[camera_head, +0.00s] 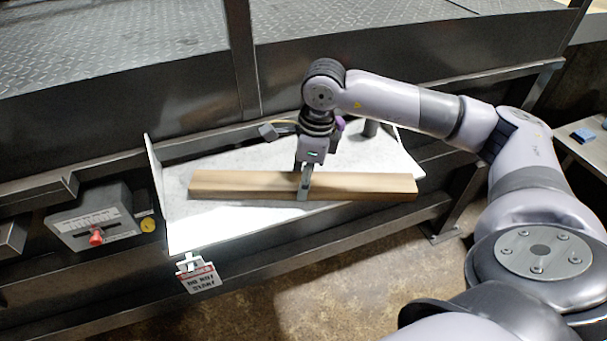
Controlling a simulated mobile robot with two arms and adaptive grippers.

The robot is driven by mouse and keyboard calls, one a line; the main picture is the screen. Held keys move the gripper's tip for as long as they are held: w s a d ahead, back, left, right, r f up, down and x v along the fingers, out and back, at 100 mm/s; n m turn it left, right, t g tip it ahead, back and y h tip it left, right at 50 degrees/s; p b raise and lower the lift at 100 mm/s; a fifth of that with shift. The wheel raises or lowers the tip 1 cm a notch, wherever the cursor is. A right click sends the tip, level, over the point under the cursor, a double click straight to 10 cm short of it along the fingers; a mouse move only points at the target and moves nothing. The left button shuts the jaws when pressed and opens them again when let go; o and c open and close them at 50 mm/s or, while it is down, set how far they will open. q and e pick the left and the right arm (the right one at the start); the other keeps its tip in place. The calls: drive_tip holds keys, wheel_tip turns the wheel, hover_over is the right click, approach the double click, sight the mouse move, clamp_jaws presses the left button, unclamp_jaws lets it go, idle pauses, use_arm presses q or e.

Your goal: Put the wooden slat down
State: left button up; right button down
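The wooden slat (240,186) is a long, light brown bar. It lies level across the white tray (210,225) in the middle of the view, its right end near the tray's right edge. My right gripper (304,187) points down at the slat's middle and is shut on it. One finger shows against the slat's near side; the far finger is hidden behind the wood. I cannot tell whether the slat touches the tray or is held just above it. My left gripper is not in view.
A grey box with a red knob (96,237) stands left of the tray. A red-and-white "do not start" tag (199,278) hangs at the tray's front left. Dark steel beams and a tread-plate deck (110,40) lie behind. A blue object (583,134) sits on a side surface at right.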

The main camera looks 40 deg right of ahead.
sight(312, 181)
drive_tip(key=shift+r, duration=0.1)
drive_tip(key=c, duration=0.8)
unclamp_jaws()
drive_tip(key=shift+o, duration=0.2)
drive_tip(key=shift+r, duration=0.3)
wheel_tip(312, 181, up, 11)
drive_tip(key=s+d+b, duration=0.1)
drive_tip(key=b, duration=0.2)
drive_tip(key=shift+d+r, duration=0.15)
